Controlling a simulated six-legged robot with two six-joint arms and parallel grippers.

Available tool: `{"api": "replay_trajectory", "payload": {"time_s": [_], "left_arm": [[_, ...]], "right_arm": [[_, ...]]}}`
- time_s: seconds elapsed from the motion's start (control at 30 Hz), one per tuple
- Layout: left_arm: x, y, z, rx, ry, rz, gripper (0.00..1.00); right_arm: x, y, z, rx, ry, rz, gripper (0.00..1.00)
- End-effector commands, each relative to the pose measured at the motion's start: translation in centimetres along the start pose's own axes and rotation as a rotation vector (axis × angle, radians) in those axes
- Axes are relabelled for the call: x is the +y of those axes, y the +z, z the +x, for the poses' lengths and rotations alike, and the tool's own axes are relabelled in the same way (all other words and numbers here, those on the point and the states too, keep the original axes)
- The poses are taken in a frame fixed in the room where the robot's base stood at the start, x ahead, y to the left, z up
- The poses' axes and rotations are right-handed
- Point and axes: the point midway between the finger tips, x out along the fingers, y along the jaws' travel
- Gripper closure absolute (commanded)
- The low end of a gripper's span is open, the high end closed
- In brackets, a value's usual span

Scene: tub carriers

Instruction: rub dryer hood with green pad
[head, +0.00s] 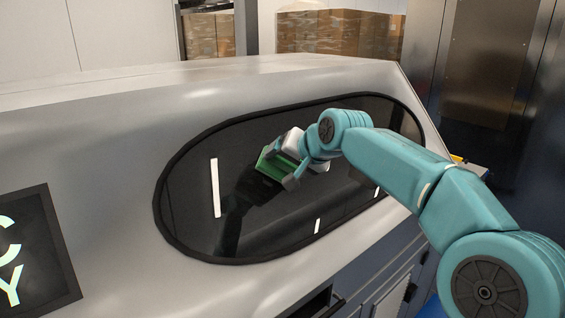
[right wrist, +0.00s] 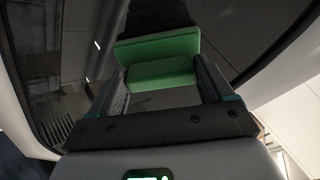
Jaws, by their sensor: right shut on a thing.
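The dryer hood (head: 110,125) is a large pale grey sloped cover with a dark oval window (head: 270,215) framed in black. My right gripper (head: 279,170) is shut on the green pad (head: 268,163) in front of the window's middle. In the right wrist view the green pad (right wrist: 162,60) sits between the two fingers (right wrist: 165,85), with the dark window beyond it. A dark reflection of the arm and pad shows in the glass. The pad is at or very close to the glass; I cannot tell whether it touches. My left gripper is not in view.
A dark panel with pale letters (head: 35,255) is on the hood at the lower left. Blue-grey cabinet fronts (head: 375,285) lie below the hood. Stacked cardboard boxes (head: 335,33) stand behind it. A tall dark metal unit (head: 490,60) stands at the right.

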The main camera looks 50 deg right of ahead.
Motion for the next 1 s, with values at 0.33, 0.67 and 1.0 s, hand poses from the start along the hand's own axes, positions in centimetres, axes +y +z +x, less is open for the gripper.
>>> {"api": "replay_trajectory", "payload": {"time_s": [0.33,0.67,1.0], "left_arm": [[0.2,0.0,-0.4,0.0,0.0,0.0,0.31],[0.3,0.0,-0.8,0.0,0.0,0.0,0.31],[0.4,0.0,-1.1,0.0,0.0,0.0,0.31]], "right_arm": [[2.0,-2.2,0.2,0.0,0.003,0.003,0.44],[3.2,-3.6,0.4,0.0,0.003,0.002,0.44],[4.6,-5.1,0.7,-0.001,0.0,0.0,0.44]]}}
